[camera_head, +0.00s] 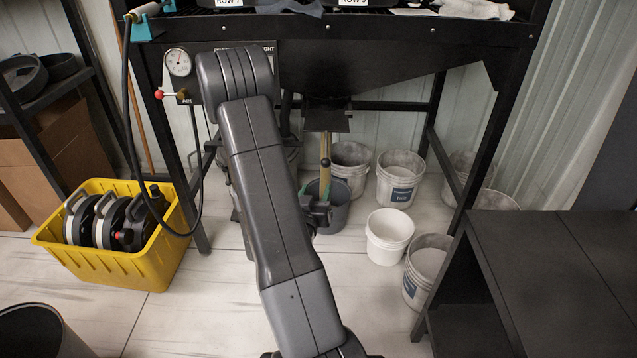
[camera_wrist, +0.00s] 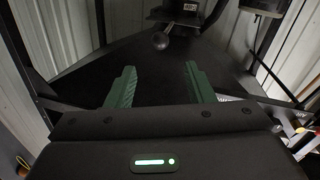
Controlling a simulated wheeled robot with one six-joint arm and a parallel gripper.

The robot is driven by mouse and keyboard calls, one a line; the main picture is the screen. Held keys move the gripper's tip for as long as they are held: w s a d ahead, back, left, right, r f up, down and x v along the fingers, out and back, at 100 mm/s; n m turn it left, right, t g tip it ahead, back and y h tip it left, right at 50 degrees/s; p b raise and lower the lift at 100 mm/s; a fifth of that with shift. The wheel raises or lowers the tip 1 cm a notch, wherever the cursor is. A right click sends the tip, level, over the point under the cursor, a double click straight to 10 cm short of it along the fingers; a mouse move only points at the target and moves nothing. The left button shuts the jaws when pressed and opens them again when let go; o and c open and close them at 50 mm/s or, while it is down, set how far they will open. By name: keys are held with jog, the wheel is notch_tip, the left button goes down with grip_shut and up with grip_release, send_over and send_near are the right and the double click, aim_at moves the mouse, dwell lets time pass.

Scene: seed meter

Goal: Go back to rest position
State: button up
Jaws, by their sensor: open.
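My gripper (camera_wrist: 160,88) shows in the wrist view with two green fingers spread wide apart. Nothing is between the fingers. A dark metal surface and a small round knob (camera_wrist: 161,41) lie beyond the fingertips. In the head view my grey arm reaches up the middle of the picture to the black stand (camera_head: 400,50). A part of my gripper (camera_head: 318,208) shows to the right of the arm, low under the stand; the arm hides some of it.
A yellow crate (camera_head: 95,275) with black round seed meters (camera_head: 108,218) stands on the floor at left. Several white buckets (camera_head: 389,231) stand under the stand. A dark bench (camera_head: 560,260) is at right. A gauge (camera_head: 178,62) and hose (camera_head: 127,120) are on the stand's left side.

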aim_at(324, 166)
jog(key=shift+s, duration=0.15)
jog(key=w+d, duration=0.1)
jog(key=w, duration=0.3)
jog(key=w+b, duration=0.1)
jog(key=w, duration=0.3)
jog(key=w+d, duration=0.1)
jog(key=w, duration=0.4)
jog(key=shift+d+b, duration=0.3)
jog(key=shift+w+r, duration=0.1)
jog(key=shift+w, duration=0.55)
